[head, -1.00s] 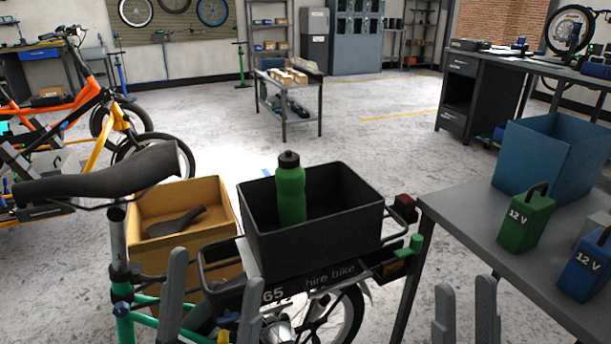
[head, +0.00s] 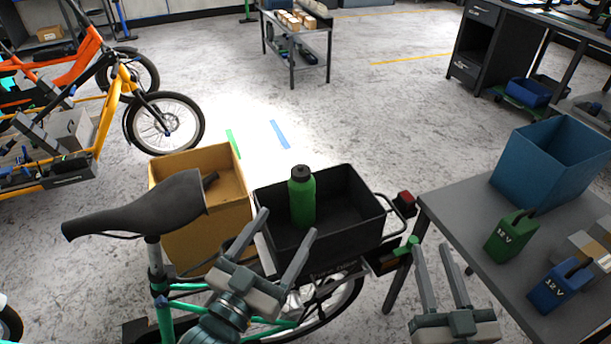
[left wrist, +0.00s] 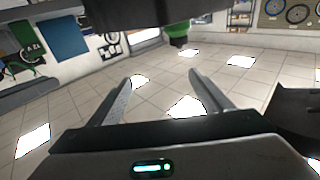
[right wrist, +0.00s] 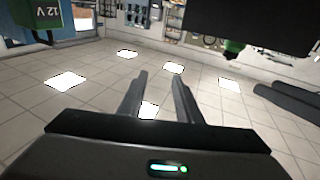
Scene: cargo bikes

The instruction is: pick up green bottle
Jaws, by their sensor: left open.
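The green bottle (head: 302,199) with a dark cap stands upright in the black box (head: 348,238) on the rear rack of the bike; the box wall hides its base. My left gripper (head: 289,221) is open and empty. In the head view its fingers overlap the box's near left wall, just below the bottle; the distance between them is hard to judge. Part of the bottle shows at the top of the left wrist view (left wrist: 178,36), beyond the fingertips. My right gripper (head: 432,247) appears open and empty, between the box and the table.
A tan box (head: 195,236) and a bike saddle (head: 140,212) lie left of the black box. The grey table (head: 462,225) at right carries a blue bin (head: 545,185), a green battery (head: 510,237) and a blue battery (head: 560,285).

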